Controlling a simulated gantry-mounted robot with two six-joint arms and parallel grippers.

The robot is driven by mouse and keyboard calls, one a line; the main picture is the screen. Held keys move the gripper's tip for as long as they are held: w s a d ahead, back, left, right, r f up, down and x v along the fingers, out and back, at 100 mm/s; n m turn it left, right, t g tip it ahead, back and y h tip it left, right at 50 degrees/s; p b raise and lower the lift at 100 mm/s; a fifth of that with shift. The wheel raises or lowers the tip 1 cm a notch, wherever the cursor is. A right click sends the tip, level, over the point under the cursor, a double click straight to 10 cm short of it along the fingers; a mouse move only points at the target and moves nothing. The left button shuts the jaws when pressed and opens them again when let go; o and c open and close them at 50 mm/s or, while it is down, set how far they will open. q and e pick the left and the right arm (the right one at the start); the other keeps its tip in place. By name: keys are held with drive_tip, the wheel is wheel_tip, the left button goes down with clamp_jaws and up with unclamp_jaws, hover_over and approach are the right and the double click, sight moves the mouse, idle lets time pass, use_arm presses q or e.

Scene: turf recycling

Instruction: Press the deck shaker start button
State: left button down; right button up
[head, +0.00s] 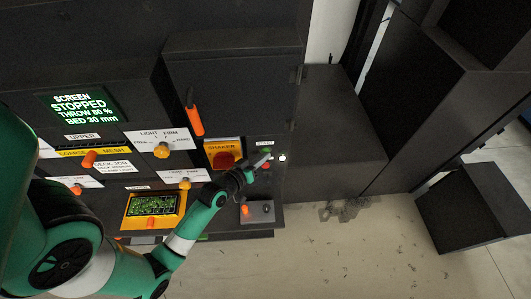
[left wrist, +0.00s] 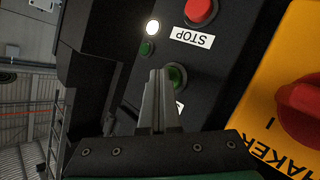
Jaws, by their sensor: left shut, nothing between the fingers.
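The shaker panel shows a green button (left wrist: 177,75) in the left wrist view, its label mostly hidden behind my fingers. A red button (left wrist: 200,12) with an upside-down STOP label (left wrist: 192,38) is beside it. My left gripper (left wrist: 160,75) is shut and empty, its fingertips right at the green button's edge and partly overlapping it; I cannot tell whether they touch. In the head view my left gripper (head: 263,160) reaches this small panel from the left. The display (head: 78,107) reads SCREEN STOPPED, THROW 80 %, BED 30 mm. My right gripper is not in view.
A yellow SHAKER plate with a red rotary switch (head: 223,160) sits left of the buttons. A white lamp (left wrist: 152,27) is lit, near a small green one (left wrist: 147,48). An orange-handled lever (head: 194,121) stands above. Open floor (head: 330,250) lies at the lower right.

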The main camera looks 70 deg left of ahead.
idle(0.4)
use_arm(q)
drive_tip(key=shift+s+d+p, duration=0.2)
drive_tip(key=shift+d+p, duration=0.55)
drive_tip(key=shift+d, duration=0.05)
drive_tip(key=d, duration=0.2)
drive_tip(key=s+d+p, duration=0.1)
drive_tip(key=d, duration=0.1)
drive_tip(key=shift+s+d, duration=0.15)
drive_tip(key=shift+d, duration=0.25)
idle(0.5)
